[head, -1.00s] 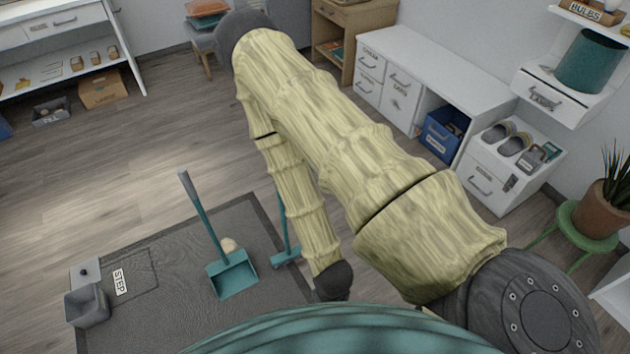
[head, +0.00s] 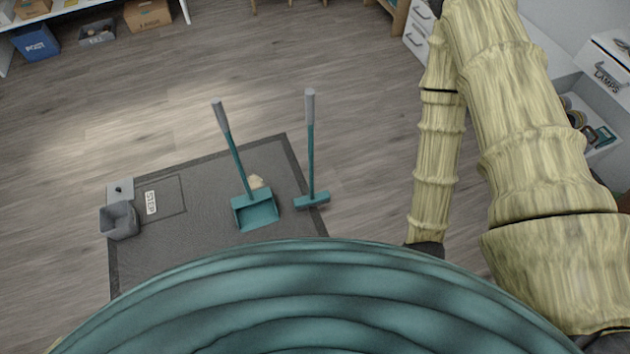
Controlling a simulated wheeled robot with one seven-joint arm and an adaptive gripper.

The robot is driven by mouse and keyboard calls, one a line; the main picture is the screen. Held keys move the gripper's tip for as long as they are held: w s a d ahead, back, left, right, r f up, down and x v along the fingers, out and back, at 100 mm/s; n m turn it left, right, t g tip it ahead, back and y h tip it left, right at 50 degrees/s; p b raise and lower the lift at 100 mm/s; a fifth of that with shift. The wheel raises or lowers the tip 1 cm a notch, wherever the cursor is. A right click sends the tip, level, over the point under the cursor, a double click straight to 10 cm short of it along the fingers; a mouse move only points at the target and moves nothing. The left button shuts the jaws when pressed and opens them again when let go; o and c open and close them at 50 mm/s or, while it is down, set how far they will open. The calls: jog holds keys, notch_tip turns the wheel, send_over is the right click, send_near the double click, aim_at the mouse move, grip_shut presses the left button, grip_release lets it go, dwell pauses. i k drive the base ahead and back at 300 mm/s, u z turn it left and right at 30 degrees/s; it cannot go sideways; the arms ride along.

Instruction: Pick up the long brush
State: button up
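The long brush (head: 311,155) stands upright at the right edge of the dark mat. It has a grey grip on top, a thin teal stick and a flat teal head at the bottom. A teal long-handled dustpan (head: 256,211) stands to its left, its handle leaning up and left. A small beige lump lies beside the dustpan's handle. My arm is on the right side of the view, well apart from the brush. Its lower link ends in a dark part behind my teal body, and my gripper's fingers do not show.
The dark mat (head: 210,235) carries a "STEP" panel (head: 151,203) and a small grey bin (head: 118,220) at its left. Bare wood floor (head: 330,50) lies behind the mat. White drawers (head: 418,30) and a shelf stand at the right; boxes (head: 147,14) are at the upper left.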

aim_at(305, 202)
jog(key=z, duration=1.25)
jog(key=k, duration=1.25)
jog(key=u, duration=1.85)
jog(key=i, duration=0.5)
jog(key=z, duration=0.1)
